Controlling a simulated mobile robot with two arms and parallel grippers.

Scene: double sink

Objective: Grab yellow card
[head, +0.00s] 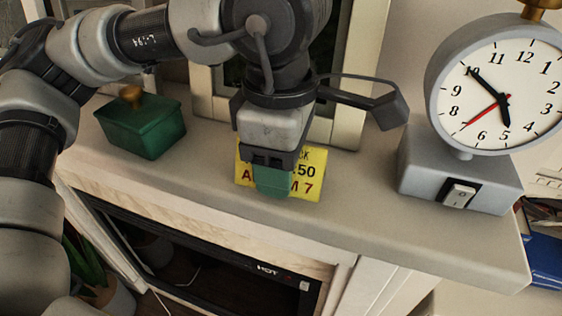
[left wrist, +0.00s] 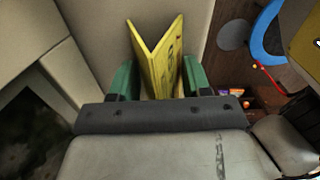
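The yellow card (head: 311,182) is a folded, tent-like card with black and red print. It stands on the pale mantel shelf (head: 370,218). In the head view, my left gripper (head: 272,180) points down at the card and covers its middle. In the left wrist view, the card (left wrist: 162,58) shows as a V between the green fingertips of the left gripper (left wrist: 161,78). The fingers are spread, one on each side of the card, with a gap visible at the left finger. Whether the right finger touches the card I cannot tell. My right gripper is not in view.
A green box (head: 145,130) with a gold knob stands left on the shelf. A grey clock (head: 460,175) with a switch stands right. A framed panel (head: 345,75) rises close behind the gripper. The shelf's front edge drops to a fireplace (head: 200,265).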

